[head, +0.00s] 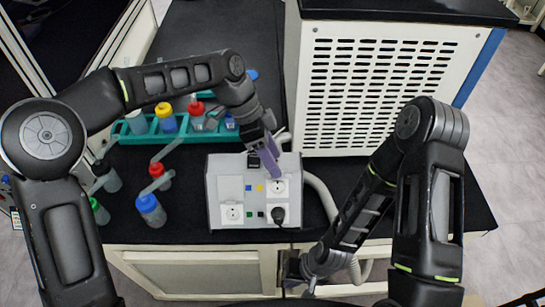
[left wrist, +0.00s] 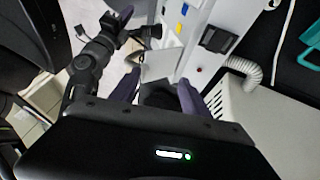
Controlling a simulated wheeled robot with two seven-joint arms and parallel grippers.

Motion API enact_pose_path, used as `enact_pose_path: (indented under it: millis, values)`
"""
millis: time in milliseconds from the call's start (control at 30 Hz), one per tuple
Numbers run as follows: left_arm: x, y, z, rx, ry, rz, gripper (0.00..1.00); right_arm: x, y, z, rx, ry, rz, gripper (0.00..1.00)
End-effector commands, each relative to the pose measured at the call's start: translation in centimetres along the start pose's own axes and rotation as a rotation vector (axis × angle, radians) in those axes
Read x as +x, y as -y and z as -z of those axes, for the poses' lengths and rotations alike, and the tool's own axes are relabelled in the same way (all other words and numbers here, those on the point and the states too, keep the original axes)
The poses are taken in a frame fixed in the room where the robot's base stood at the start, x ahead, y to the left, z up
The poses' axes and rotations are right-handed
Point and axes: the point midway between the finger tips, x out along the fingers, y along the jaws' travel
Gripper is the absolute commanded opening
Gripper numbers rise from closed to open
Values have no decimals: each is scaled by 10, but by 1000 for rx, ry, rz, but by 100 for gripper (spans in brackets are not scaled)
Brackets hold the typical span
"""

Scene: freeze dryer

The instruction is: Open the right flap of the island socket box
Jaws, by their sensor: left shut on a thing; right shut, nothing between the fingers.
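The island socket box (head: 212,205) is a light grey box with a sloped face on the black bench. Its upper left flap (head: 231,185) lies closed. My left gripper (head: 270,160) is at its upper right, with purple fingers over the upper right socket (head: 279,187). In the left wrist view, the white right flap (left wrist: 163,62) stands out from the face between my left fingertips (left wrist: 157,80), which are shut on its sides. The flap is mostly hidden in the head view. My right gripper (head: 300,274) is shut and empty, low in front of the bench edge.
A black plug (head: 278,215) with a hanging cable sits in the lower right socket. Several bottles and a green rack (head: 125,138) stand left. A white vented machine (head: 385,90) stands behind right. A corrugated hose (head: 322,195) curves beside the box.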

Motion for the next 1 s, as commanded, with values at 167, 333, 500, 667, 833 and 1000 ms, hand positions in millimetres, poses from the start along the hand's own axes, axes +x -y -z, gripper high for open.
enact_pose_path:
  millis: [167, 333, 500, 667, 833, 1000]
  values:
    - [-2, 8, -6, -6, 2, 21, 18, 3, -1, 0, 0, 0, 0, 0]
    - [-21, 7, -7, -6, 2, 21, 18, 9, -2, 0, -1, -3, 2, 0]
    - [-51, 2, -4, -3, 1, 17, 18, 15, -3, 1, -2, -5, 4, 0]
    - [-72, -3, -2, -1, 0, 9, 18, 17, -4, 1, -3, -6, 5, 0]
    - [-80, -5, -1, 1, 0, 7, 18, 17, -3, 1, -3, -7, 6, 0]
    - [-80, -5, 0, 2, 0, 6, 18, 17, -3, 1, -3, -7, 6, 0]
